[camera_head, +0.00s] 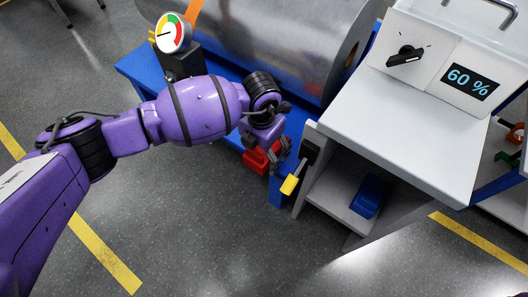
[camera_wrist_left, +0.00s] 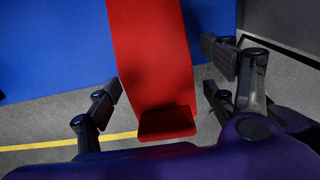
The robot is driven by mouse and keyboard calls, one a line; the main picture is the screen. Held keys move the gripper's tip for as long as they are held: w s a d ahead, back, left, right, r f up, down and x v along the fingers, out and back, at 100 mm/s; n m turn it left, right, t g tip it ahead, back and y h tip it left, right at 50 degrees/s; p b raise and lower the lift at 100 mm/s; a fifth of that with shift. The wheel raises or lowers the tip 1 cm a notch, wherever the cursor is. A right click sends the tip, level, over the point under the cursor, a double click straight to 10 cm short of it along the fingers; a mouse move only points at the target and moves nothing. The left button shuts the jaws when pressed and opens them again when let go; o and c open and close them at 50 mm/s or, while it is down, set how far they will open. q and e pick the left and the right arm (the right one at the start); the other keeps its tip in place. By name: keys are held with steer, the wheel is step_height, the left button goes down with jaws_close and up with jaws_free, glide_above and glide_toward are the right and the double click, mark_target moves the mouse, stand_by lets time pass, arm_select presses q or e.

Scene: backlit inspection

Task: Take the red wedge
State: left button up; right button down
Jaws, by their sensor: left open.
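The red wedge (camera_head: 255,162) shows in the head view at the front edge of the blue bench, partly hidden by my left gripper (camera_head: 274,152). In the left wrist view the red wedge (camera_wrist_left: 153,50) is a long red piece with a small ledge at its near end, reaching over the blue surface's edge. My left gripper (camera_wrist_left: 162,88) is open, with one finger on each side of the wedge. Gaps show between the fingers and the wedge. My right gripper is not in view.
To the right is a white cabinet (camera_head: 415,125) with a knob, a 60 % display, a yellow-ended lever (camera_head: 290,184) and a blue bin (camera_head: 367,196). The floor in front is clear.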

arm_select(q)
steer(key=shift+f, duration=0.55)
steer(key=shift+r, duration=0.1)
steer(key=c, duration=1.3)
steer(key=shift+c, duration=1.1)
steer(key=shift+r, duration=0.15)
